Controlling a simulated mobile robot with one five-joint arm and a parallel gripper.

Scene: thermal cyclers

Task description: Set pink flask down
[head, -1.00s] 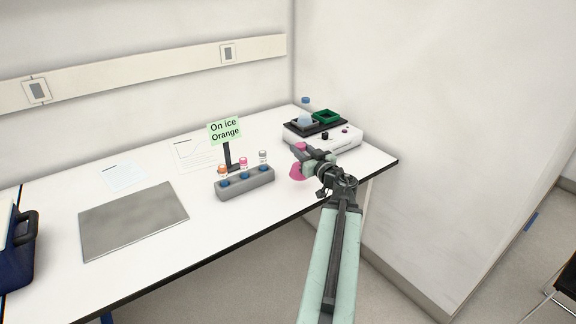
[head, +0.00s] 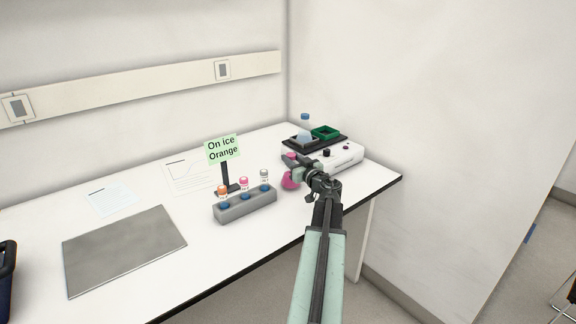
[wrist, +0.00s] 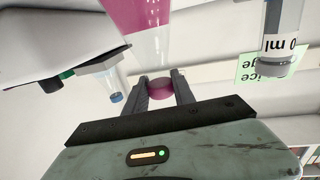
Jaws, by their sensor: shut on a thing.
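The pink flask (head: 289,181) is over the right part of the bench, just right of the grey tube rack (head: 232,210) and in front of the white stirrer device (head: 340,158). My gripper (head: 297,161) is shut on its neck, below the pink cap (head: 291,155). In the wrist view, the cap (wrist: 161,88) shows between the two fingers, and the flask's clear body with pink liquid (wrist: 145,15) fills the top. The flask looks upright. I cannot tell whether its base touches the bench.
A flask with a blue cap (head: 305,117) and a green tray (head: 325,132) are on the device. A grey mat (head: 125,248) lies left. The bench edge runs close in front.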

